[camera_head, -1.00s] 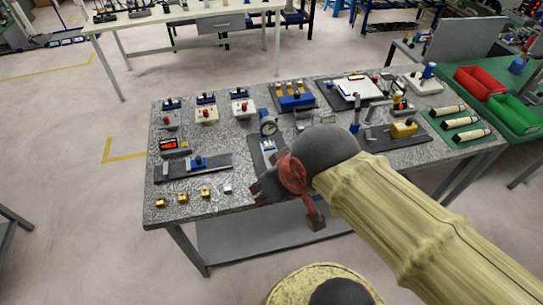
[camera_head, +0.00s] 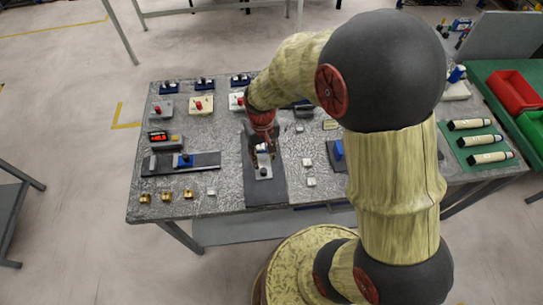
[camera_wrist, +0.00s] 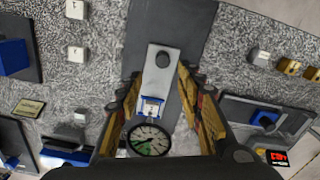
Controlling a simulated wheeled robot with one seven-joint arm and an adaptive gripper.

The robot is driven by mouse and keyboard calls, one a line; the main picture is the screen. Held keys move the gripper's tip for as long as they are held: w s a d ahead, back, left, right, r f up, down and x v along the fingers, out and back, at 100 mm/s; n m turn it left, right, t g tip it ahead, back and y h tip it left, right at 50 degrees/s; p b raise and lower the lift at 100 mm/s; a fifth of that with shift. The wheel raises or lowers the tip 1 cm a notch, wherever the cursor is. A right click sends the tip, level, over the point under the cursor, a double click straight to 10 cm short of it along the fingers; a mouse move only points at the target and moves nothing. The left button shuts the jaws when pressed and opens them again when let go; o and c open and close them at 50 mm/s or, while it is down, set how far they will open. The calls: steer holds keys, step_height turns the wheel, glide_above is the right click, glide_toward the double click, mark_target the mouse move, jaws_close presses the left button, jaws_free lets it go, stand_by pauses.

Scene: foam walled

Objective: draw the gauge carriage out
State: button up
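The gauge carriage has a pale grey plate (camera_wrist: 160,65), a small blue-and-white block (camera_wrist: 152,106) and a round dial gauge (camera_wrist: 148,139) in the wrist view. It sits on a dark grey track (camera_wrist: 190,30). In the head view its pale plate (camera_head: 264,172) shows just below my gripper (camera_head: 262,150), on the dark track (camera_head: 265,192). In the wrist view my gripper (camera_wrist: 160,76) is open. Its yellow-and-red fingers stand on either side of the carriage, with gaps visible near the tips. I cannot tell their height over it. The gauge is hidden in the head view.
A dark rail with a blue slider (camera_head: 184,160) lies to the left, with a red-lit display (camera_head: 158,137) behind it. Brass blocks (camera_head: 166,196) line the front left. Small white cubes (camera_head: 311,182) lie right of the track. My arm hides the table's right part.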

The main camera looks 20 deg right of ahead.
mark_target(263, 170)
steer(key=shift+s+a+f, duration=0.15)
steer(key=shift+a+f, duration=0.1)
step_height(263, 170, down, 7)
steer(key=shift+f+b, duration=0.1)
steer(key=shift+b, duration=0.65)
steer(key=c, duration=0.3)
jaws_close()
